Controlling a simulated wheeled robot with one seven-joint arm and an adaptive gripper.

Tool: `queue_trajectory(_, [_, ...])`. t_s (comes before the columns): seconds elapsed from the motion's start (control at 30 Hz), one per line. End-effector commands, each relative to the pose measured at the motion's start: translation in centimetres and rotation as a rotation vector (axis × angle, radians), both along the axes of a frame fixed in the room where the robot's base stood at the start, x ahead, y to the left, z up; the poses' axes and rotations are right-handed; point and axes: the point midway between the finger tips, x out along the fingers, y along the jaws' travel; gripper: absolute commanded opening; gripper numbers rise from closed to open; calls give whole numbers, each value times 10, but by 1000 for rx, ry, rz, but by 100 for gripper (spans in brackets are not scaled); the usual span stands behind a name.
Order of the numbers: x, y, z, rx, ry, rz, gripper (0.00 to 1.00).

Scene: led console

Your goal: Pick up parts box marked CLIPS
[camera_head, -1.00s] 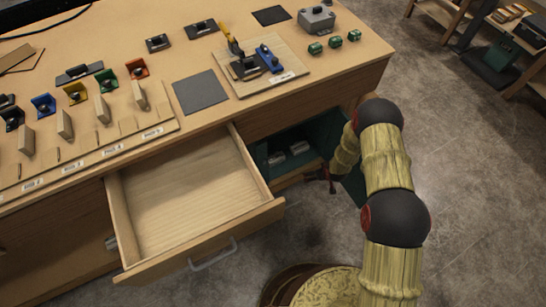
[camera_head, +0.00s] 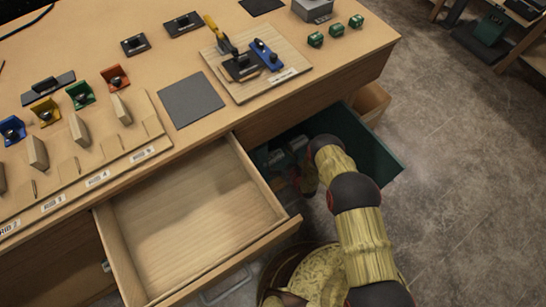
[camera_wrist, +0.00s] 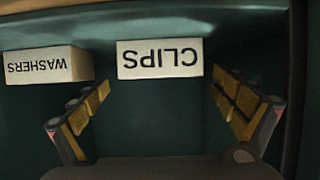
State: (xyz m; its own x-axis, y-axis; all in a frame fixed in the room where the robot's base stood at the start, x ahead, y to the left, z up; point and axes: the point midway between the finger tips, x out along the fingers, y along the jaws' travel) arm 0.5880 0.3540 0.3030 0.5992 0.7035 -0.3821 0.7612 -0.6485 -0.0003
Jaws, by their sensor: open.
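The parts box marked CLIPS (camera_wrist: 160,58) is white with black letters, upside down in the wrist view. It sits inside the dark green compartment. My gripper (camera_wrist: 160,105) is open, with its yellow-padded fingers spread to the left and right, just short of the box and roughly in line with it. The box is not between the finger pads. In the head view my arm (camera_head: 330,165) reaches into the compartment under the tabletop and hides most of the gripper. Small grey boxes show only partly beside the arm.
A box marked WASHERS (camera_wrist: 45,65) stands just left of the CLIPS box in the wrist view, near the left finger. The open, empty wooden drawer (camera_head: 190,215) sticks out left of my arm.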

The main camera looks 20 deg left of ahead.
Motion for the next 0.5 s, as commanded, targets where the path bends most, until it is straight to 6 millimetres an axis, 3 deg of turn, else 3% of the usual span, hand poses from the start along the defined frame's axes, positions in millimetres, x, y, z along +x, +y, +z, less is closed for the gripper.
queue_trajectory(0.23, [19, 25, -16, 0, -1, 1, 97])
queue_trajectory(0.5, [26, 32, -17, -1, 0, -1, 97])
